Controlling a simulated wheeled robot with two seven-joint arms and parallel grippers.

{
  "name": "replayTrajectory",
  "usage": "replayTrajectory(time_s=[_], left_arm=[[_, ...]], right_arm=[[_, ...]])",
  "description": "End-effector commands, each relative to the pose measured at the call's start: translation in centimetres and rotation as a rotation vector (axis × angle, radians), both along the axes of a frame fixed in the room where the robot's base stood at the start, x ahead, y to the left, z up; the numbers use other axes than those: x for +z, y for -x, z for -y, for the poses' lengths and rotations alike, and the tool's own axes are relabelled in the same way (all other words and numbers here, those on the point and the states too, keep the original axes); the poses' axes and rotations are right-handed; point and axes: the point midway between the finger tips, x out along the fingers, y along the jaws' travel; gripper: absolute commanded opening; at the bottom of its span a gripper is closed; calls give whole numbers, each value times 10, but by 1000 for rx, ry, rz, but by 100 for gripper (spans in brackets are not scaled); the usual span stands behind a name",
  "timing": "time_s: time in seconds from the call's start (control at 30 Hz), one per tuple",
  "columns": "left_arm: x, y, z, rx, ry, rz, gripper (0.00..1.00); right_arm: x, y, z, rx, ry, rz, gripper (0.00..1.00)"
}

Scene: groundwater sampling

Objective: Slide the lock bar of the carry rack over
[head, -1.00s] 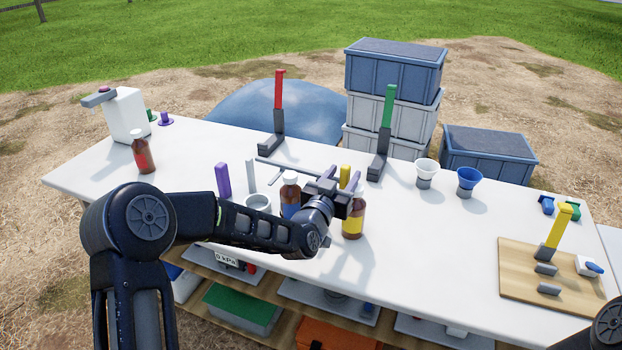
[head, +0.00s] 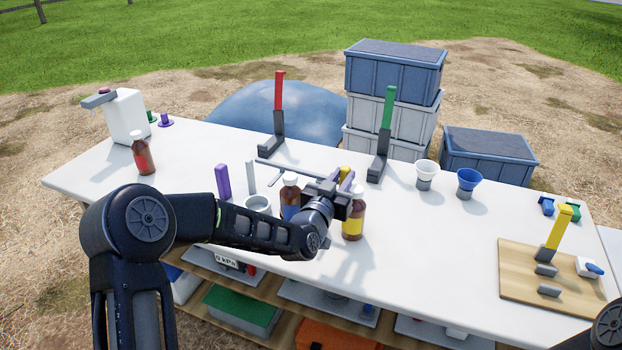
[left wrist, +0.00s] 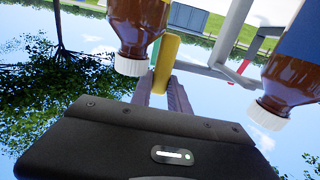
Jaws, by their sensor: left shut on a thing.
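The carry rack stands mid-table, mostly hidden behind my left arm; its thin grey bar (head: 290,168) runs above the bottles. A yellow upright tab (head: 345,172), seemingly the lock bar's handle, stands beside the yellow-labelled brown bottle (head: 353,222). My left gripper (head: 342,184) is shut on this tab. In the left wrist view the yellow tab (left wrist: 166,62) is between the fingers (left wrist: 163,88), with a brown bottle (left wrist: 138,25) on each side. A blue-labelled bottle (head: 290,195) stands left of the gripper. The lock bar's ends are hidden. My right gripper is out of view.
A white cup (head: 258,203) and a purple upright piece (head: 223,182) are left of the gripper. Red (head: 279,92) and green (head: 387,108) upright handles stand behind. Two funnels (head: 467,182) and a wooden board (head: 520,277) are to the right. The table between them is clear.

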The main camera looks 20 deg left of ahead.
Motion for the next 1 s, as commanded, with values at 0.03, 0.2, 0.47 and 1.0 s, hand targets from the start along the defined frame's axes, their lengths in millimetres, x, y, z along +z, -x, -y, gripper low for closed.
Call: replayTrajectory(time_s=[0.03, 0.2, 0.47, 1.0], left_arm=[[-1, -1, -4, 2, -1, 1, 0], [-2, -2, -19, 4, -1, 2, 0], [0, -3, -29, 2, -1, 1, 0], [-1, -6, -55, 3, -1, 2, 0]], right_arm=[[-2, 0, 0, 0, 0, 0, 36], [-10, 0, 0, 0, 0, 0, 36], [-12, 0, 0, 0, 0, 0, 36], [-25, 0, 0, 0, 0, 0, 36]])
